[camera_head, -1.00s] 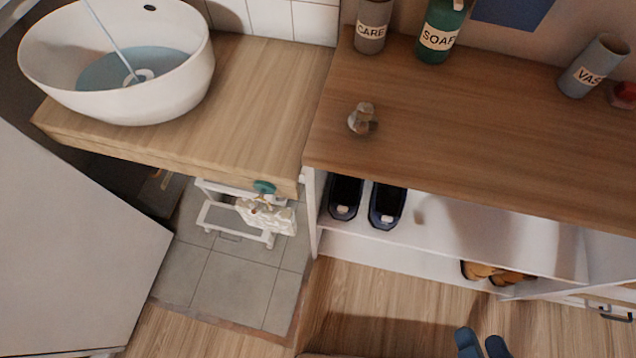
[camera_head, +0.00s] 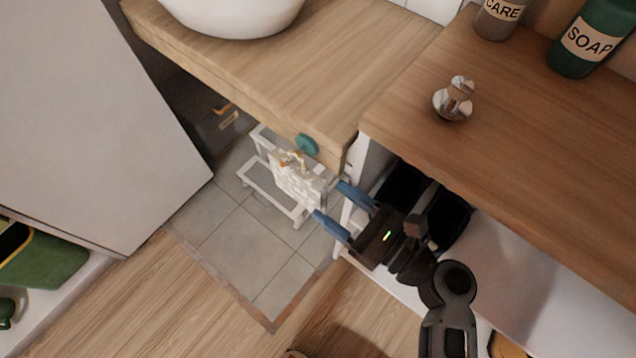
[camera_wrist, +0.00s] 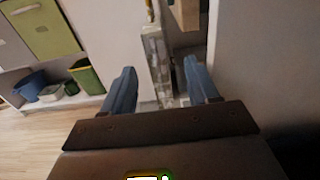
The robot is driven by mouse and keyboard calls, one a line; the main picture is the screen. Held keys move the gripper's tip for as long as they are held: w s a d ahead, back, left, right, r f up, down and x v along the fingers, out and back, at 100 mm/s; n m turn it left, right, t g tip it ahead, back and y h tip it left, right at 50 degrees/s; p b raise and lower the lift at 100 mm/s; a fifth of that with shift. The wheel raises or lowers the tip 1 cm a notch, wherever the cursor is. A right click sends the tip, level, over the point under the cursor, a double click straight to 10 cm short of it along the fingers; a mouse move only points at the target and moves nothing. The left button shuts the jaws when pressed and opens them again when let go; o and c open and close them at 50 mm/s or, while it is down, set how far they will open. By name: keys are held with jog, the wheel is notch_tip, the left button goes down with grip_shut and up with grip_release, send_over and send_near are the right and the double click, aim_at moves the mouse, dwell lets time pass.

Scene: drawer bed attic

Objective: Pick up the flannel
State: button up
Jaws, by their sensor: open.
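The flannel (camera_head: 298,180) is a whitish patterned cloth. It hangs from a teal round hook (camera_head: 307,145) on the front edge of the wooden washbasin counter. My gripper (camera_head: 328,200) is open, with its blue fingertips just to the right of the flannel's lower part. In the wrist view, a narrow pale mottled strip, apparently the flannel (camera_wrist: 156,62) seen edge-on, lies between the spread fingers of my gripper (camera_wrist: 160,72). I cannot tell whether the fingers touch it.
A white rack (camera_head: 262,185) stands behind and below the flannel. A wooden-topped shelf unit (camera_head: 530,130) with dark shoes is close to my arm on the right. A large pale panel (camera_head: 90,110) stands at left. Grey tiled floor (camera_head: 235,235) is clear below.

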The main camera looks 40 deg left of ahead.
aim_at(301, 178)
jog(key=a, duration=0.5)
jog(key=a+b, duration=0.1)
jog(key=a, duration=0.2)
jog(key=shift+w+r, duration=0.25)
jog(key=shift+r, duration=0.15)
jog(key=c, duration=1)
jog(key=shift+c, duration=0.2)
